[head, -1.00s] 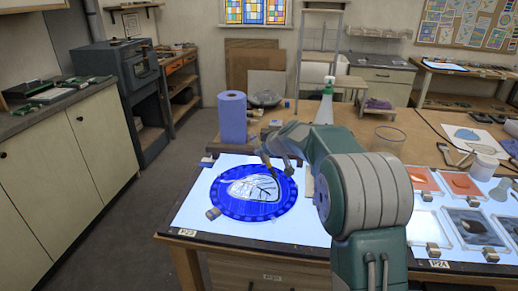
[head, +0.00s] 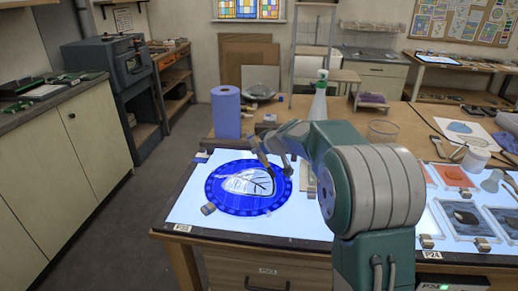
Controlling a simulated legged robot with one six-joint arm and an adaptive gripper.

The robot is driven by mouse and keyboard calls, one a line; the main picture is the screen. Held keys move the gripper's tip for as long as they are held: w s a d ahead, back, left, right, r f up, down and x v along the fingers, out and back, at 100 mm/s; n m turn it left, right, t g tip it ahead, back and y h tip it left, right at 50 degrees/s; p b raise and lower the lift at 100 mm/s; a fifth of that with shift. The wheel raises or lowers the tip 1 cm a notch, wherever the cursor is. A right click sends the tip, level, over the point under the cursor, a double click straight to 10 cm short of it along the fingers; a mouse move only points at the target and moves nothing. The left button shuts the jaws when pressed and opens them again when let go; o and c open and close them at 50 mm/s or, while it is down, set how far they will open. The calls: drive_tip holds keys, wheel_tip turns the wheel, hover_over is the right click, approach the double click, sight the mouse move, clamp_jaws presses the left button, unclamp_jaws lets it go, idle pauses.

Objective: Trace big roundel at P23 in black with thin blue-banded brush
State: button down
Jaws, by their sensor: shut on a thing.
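The big roundel (head: 250,210) is a blue disc with a beaded rim, lying flat on the lit table (head: 190,212) by the P23 label (head: 182,228). A pale leaf shape (head: 242,184) with dark vein lines is in its middle. My gripper (head: 257,147) is above the roundel's far right side, shut on a thin dark brush (head: 268,168) that points down. The brush tip is near the leaf's right end; I cannot tell whether it touches the glass. The brush's band colour is too small to make out.
A small block (head: 208,209) sits at the roundel's lower left edge. A blue paper roll (head: 226,112) and a spray bottle (head: 319,97) stand behind the lit table. Framed panes (head: 463,218) lie right of my arm. Floor is open at left.

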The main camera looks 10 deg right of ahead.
drive_tip(key=shift+r, duration=2.5)
drive_tip(key=shift+d, duration=0.1)
